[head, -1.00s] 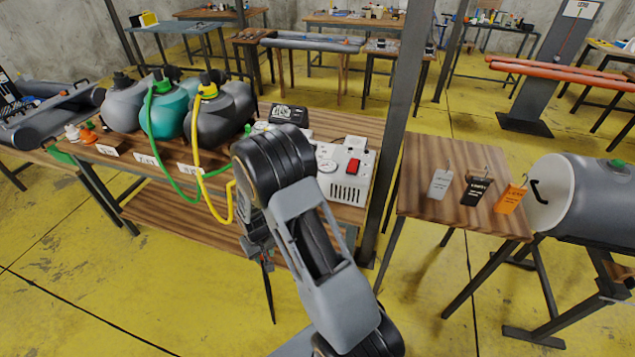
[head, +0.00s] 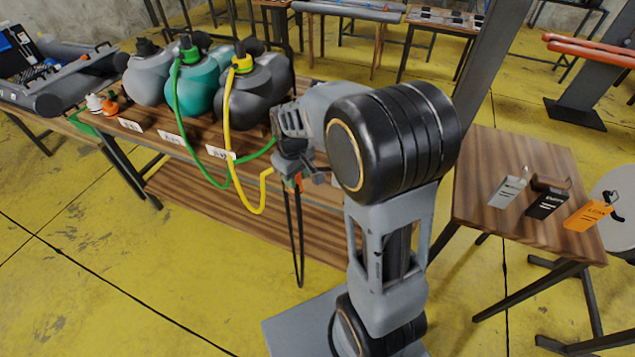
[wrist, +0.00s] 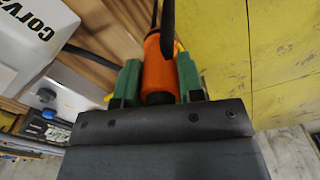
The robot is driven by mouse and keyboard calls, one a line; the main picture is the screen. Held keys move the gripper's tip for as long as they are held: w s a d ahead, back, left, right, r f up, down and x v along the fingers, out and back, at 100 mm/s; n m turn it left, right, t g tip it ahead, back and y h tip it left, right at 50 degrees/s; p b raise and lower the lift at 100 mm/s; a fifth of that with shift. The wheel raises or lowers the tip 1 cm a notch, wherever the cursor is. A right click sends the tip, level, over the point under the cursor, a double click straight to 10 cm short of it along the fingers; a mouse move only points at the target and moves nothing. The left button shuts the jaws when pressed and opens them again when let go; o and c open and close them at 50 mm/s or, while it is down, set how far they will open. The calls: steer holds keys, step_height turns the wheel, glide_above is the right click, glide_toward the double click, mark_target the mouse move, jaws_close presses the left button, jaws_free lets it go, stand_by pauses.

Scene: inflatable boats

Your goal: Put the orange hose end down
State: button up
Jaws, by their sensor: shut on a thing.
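The orange hose end (wrist: 158,68) sits between the two green finger pads of my gripper (wrist: 159,80) in the wrist view. My gripper is shut on it. A black hose (wrist: 167,25) runs out from it. In the head view my gripper (head: 294,181) is at the front edge of the wooden bench (head: 325,190), with a bit of the orange hose end (head: 299,182) showing. The black hose (head: 296,235) hangs below it in a narrow loop. Whether the hose end touches the bench cannot be told.
Grey and teal foot pumps (head: 205,88) stand on the bench, with a green hose (head: 224,165) and a yellow hose (head: 229,170) hanging over its front. A white box (wrist: 35,35) is close by in the wrist view. A small table (head: 480,215) with tags stands right.

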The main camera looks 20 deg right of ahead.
steer(key=r, duration=0.1)
steer(key=r+n, duration=0.1)
steer(key=r, duration=0.1)
steer(key=shift+s+d, duration=0.1)
steer(key=shift+s, duration=0.25)
steer(key=shift+w+d+f+p, duration=0.6)
steer(key=shift+w+d+f, duration=1.65)
steer(key=shift+d+f, duration=0.2)
steer(key=shift+w+d+f+p, duration=0.55)
steer(key=shift+w+d+f, duration=1.75)
steer(key=shift+d, duration=0.25)
steer(key=shift+f+p, duration=0.3)
steer(key=shift+f, duration=1.05)
steer(key=shift+f, duration=0.2)
steer(key=o, duration=1)
